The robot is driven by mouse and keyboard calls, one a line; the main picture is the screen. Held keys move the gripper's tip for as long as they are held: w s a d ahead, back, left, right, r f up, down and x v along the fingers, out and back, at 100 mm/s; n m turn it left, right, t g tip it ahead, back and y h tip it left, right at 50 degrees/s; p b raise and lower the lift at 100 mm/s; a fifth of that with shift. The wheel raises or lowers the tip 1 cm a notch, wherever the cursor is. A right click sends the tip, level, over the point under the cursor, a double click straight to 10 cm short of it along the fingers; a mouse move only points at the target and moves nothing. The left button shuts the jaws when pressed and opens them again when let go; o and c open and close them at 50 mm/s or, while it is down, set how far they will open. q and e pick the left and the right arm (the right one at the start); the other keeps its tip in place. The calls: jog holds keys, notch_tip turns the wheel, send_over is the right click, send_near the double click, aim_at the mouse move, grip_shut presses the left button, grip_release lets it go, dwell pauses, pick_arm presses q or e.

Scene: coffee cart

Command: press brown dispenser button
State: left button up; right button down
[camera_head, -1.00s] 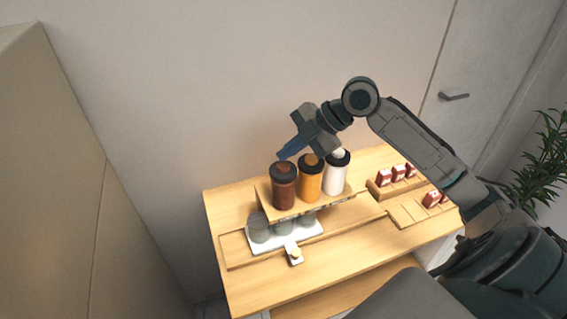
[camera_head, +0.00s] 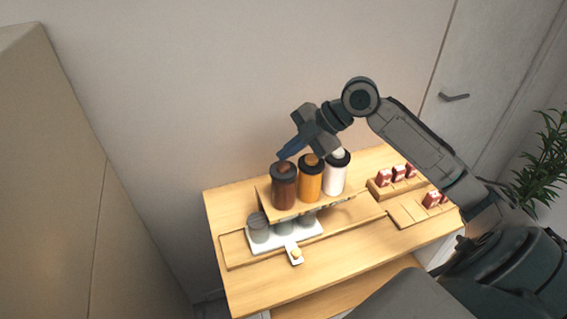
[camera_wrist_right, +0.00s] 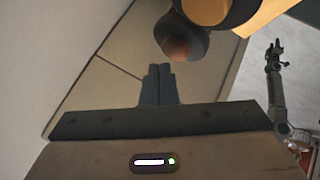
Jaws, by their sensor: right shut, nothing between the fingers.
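The brown dispenser (camera_head: 284,190) stands on a raised wooden shelf, leftmost of three dispensers. Its dark lid and brown button also show in the right wrist view (camera_wrist_right: 177,46). My right gripper (camera_head: 284,155) is shut and empty, its blue fingertips just above and behind the brown dispenser's lid. In the right wrist view the closed fingers (camera_wrist_right: 158,72) point to the left of the brown button, apart from it in the picture. I cannot tell the exact height gap.
An orange dispenser (camera_head: 310,180) and a white dispenser (camera_head: 336,176) stand close to the right. Below the shelf, grey cups (camera_head: 258,230) stand on a white tray (camera_head: 260,247). Small red packets (camera_head: 384,177) stand in a wooden holder at the right. The wall is close behind.

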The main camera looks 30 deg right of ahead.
aim_at(289, 164)
jog(key=shift+f, duration=0.15)
jog(key=shift+f, duration=0.35)
jog(key=shift+f+b, duration=0.25)
jog(key=shift+b, duration=0.15)
dwell(0.5)
jog(key=shift+r, duration=0.1)
jog(key=shift+r+p, duration=0.65)
jog(key=shift+r, duration=0.15)
notch_tip(289, 164, up, 6)
jog(key=p, duration=0.5)
